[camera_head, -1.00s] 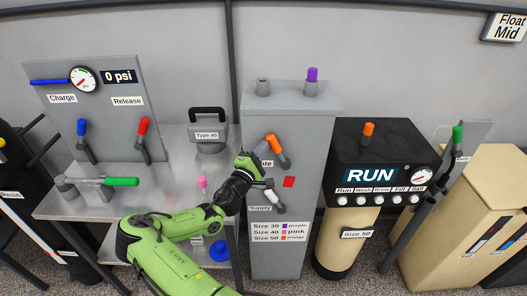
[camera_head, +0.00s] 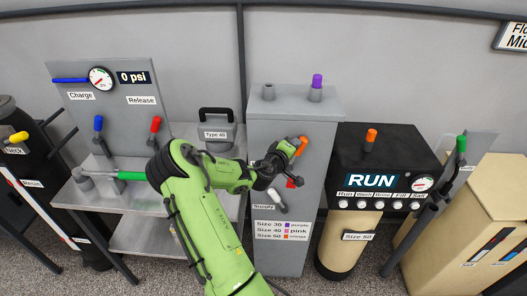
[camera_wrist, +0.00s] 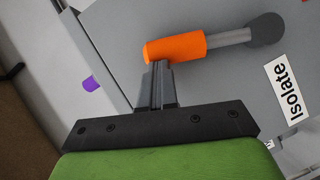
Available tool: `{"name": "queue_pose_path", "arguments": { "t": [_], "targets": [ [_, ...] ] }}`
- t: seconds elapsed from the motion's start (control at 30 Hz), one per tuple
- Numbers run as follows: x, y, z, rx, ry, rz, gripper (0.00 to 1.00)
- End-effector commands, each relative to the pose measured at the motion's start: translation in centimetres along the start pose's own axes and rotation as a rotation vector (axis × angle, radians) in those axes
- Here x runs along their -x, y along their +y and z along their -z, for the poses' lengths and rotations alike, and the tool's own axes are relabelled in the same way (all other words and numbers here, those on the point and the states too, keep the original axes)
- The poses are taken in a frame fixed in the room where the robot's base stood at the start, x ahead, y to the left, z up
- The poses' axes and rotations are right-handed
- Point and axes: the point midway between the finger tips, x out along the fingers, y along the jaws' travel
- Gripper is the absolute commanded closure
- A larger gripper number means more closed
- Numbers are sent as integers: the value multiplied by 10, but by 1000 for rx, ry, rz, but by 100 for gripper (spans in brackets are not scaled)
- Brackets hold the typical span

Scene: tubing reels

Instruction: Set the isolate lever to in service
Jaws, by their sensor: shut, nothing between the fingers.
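The isolate lever (camera_head: 302,145) is on the front of the tall grey cabinet. Its orange handle points up and leans right in the head view. In the wrist view the orange handle (camera_wrist: 176,48) runs to a grey shaft and a dark pivot, with the Isolate label (camera_wrist: 288,88) below the pivot. My gripper (camera_head: 290,152) is shut and empty, just left of the handle and partly covering the lever. In the wrist view its fingertips (camera_wrist: 159,66) lie at the free end of the handle; they look touching or nearly so. The label is hidden in the head view.
The white-tipped supply lever (camera_head: 275,195) sits lower on the same grey cabinet (camera_head: 275,262). A purple-capped post (camera_head: 317,82) stands on top. The black RUN unit (camera_head: 372,155) with an orange-topped post is to the right. A steel bench (camera_head: 130,205) with several levers is left.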

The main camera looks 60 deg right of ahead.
Motion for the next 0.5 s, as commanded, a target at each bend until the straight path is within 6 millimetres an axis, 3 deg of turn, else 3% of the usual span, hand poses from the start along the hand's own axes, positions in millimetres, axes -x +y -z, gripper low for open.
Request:
{"name": "queue_pose_path", "arguments": {
  "t": [0.5],
  "targets": [
    [-10, 5, -16, -130, 2, 74, 100]
  ]
}}
